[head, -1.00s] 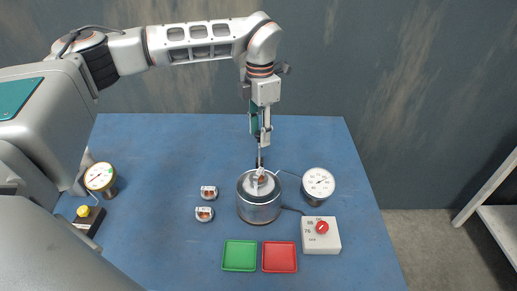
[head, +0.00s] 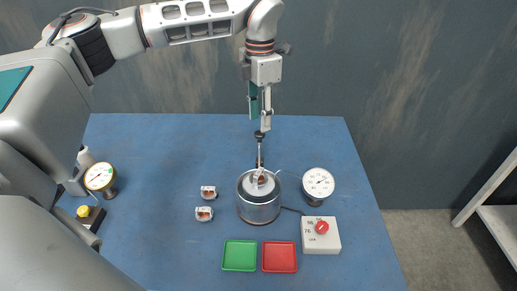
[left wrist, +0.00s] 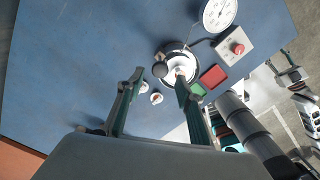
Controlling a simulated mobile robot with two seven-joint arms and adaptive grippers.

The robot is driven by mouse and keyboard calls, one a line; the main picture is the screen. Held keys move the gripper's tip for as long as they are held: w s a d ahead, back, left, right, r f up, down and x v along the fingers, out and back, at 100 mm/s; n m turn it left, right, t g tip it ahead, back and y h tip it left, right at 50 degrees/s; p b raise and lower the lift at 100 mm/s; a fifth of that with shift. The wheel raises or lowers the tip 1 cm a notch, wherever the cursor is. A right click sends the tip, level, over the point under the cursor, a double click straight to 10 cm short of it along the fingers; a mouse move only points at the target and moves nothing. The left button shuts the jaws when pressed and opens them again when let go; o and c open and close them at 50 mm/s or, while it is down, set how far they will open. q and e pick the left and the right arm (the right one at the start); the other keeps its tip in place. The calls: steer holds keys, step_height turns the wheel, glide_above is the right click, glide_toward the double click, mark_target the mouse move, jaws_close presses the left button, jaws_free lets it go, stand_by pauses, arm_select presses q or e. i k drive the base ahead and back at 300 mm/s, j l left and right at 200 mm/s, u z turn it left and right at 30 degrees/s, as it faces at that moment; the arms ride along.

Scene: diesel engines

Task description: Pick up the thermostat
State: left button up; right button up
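Two small white-and-copper thermostats lie on the blue table, an upper one (head: 209,192) and a lower one (head: 204,214), left of a metal pot (head: 259,209). A thin rod with a black knob (head: 259,135) stands up from the pot; a white and copper piece (head: 261,180) shows at its lower end in the pot's mouth. My left gripper (head: 260,112) is above the knob. In the left wrist view its two fingers (left wrist: 157,88) are spread apart with nothing held, and the knob (left wrist: 160,70) shows beyond them. I do not see my right gripper clearly.
A green tray (head: 239,255) and a red tray (head: 280,257) lie in front of the pot. A dial gauge (head: 318,184) and a control box (head: 321,235) with a red knob stand to its right. Another gauge (head: 100,178) is at far left. The table's back left is clear.

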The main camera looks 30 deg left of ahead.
mark_target(258, 179)
steer(key=k, duration=1)
